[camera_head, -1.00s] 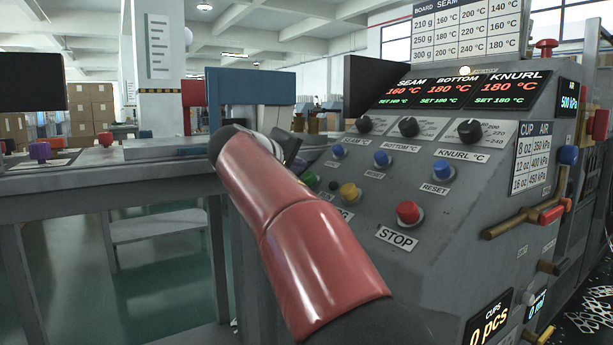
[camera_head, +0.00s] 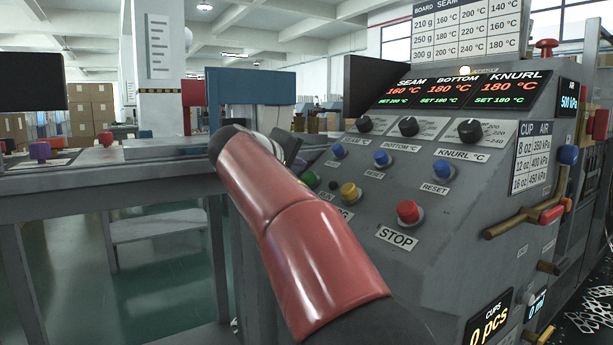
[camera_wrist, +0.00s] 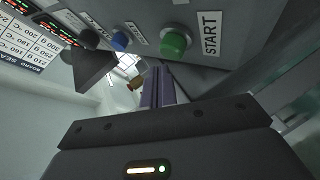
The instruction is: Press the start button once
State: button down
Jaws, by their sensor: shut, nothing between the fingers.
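The green start button (camera_wrist: 175,43) is at the top of the wrist view, on the grey panel next to the START label (camera_wrist: 210,33). My gripper (camera_wrist: 157,72) is shut and empty, its fingers pointing toward the panel. Its tips appear below and slightly left of the button in that picture, with a visible gap; the depth between them is hard to judge. In the head view a green button (camera_head: 310,179) shows just past the edge of my red arm, and its label is hidden. My gripper is mostly hidden behind my arm there.
The sloped panel also carries a red STOP button (camera_head: 408,211), a yellow button (camera_head: 349,192), several blue buttons such as RESET (camera_head: 443,170), and dark knobs (camera_head: 470,131). Lit displays (camera_head: 460,90) sit above. A brass handle (camera_head: 520,222) sticks out at right.

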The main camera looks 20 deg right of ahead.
jog(key=shift+d+f, duration=0.2)
jog(key=shift+f, duration=0.1)
jog(key=shift+w+d+f+b, duration=0.15)
jog(key=shift+d+f+b, duration=0.15)
jog(key=shift+f+b, duration=0.15)
dwell(0.9)
jog(key=shift+r, duration=0.15)
jog(key=shift+a+r+p, duration=0.5)
jog(key=shift+r+p, duration=0.1)
jog(key=shift+r, duration=0.05)
jog(key=a+r+p, duration=0.1)
jog(key=r, duration=0.1)
jog(key=s+a+r+p, duration=0.1)
jog(key=a+r+p, duration=0.1)
jog(key=shift+s+p, duration=0.1)
jog(key=shift+p, duration=0.2)
jog(key=shift+d, duration=0.1)
dwell(0.5)
